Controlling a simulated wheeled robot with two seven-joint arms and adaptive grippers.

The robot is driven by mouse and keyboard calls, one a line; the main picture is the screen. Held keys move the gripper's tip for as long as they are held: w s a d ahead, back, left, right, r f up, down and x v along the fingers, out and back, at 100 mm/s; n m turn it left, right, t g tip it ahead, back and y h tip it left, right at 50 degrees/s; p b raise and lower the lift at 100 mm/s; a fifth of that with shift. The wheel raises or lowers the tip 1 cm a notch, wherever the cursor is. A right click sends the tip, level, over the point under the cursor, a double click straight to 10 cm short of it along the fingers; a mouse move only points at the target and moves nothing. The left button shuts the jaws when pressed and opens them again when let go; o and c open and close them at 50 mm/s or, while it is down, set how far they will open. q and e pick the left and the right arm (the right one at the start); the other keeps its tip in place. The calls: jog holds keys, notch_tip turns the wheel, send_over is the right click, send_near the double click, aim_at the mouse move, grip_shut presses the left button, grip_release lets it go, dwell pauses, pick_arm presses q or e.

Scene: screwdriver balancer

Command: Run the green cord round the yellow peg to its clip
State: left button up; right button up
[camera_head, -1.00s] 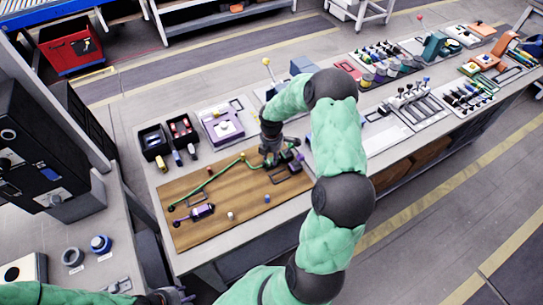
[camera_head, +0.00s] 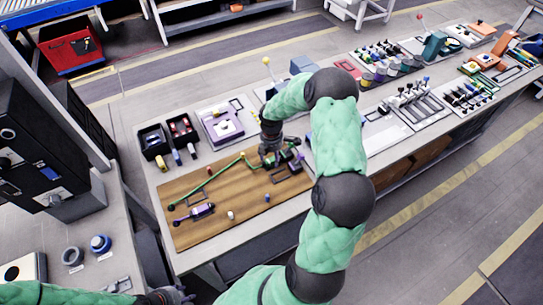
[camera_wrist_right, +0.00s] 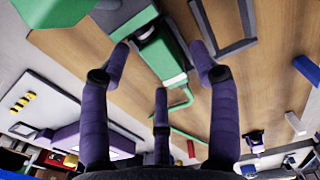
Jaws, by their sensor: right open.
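A green cord (camera_head: 222,171) runs across a wooden board (camera_head: 240,212), from the board's left side up to a bend by a small yellow peg (camera_head: 243,156), then right towards a green block (camera_head: 289,156). In the right wrist view the green block with a dark part (camera_wrist_right: 158,52) lies between my spread purple fingers, and the cord (camera_wrist_right: 182,102) curves below it. My right gripper (camera_head: 270,157) is open above the board by the block; its fingers also show open in the wrist view (camera_wrist_right: 160,58). I cannot make out the clip. My left gripper (camera_head: 178,296) is at the bottom edge, mostly cut off.
A red peg (camera_head: 209,170), a white peg (camera_head: 231,215) and a blue peg (camera_head: 267,198) stand apart. Dark bins (camera_head: 154,140) and a purple fixture (camera_head: 222,125) sit behind the board.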

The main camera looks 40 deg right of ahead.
notch_tip(320, 180, up, 12)
dwell(0.5)
dwell(0.4)
